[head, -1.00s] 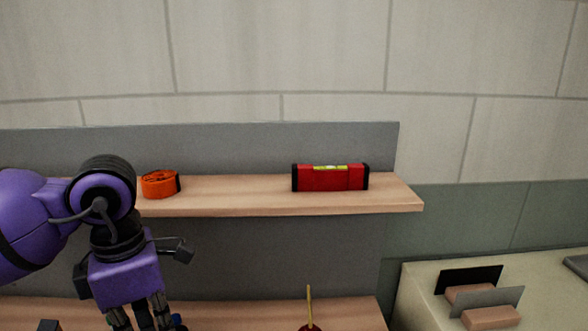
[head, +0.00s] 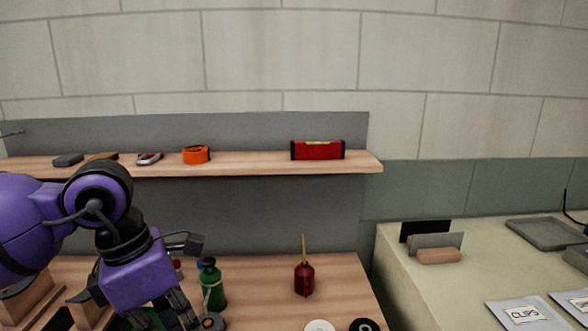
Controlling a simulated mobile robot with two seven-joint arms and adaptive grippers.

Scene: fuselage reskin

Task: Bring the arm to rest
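My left arm comes in from the left in the head view, purple with black joints. Its gripper (head: 176,316) points down over the workbench (head: 258,268), and its fingertips are cut off or hidden at the bottom edge. I cannot tell whether it is open or shut, or whether it holds anything. A green bottle (head: 212,284) stands just to the right of this gripper. My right arm and gripper are not in view.
A shelf (head: 258,164) above the bench carries a red level (head: 317,150), an orange strap roll (head: 196,154) and small tools. A red oil can (head: 304,279) stands on the bench. Right, a pale table (head: 405,270) holds scrapers (head: 437,243), a grey tray (head: 545,233) and clip bags (head: 527,313).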

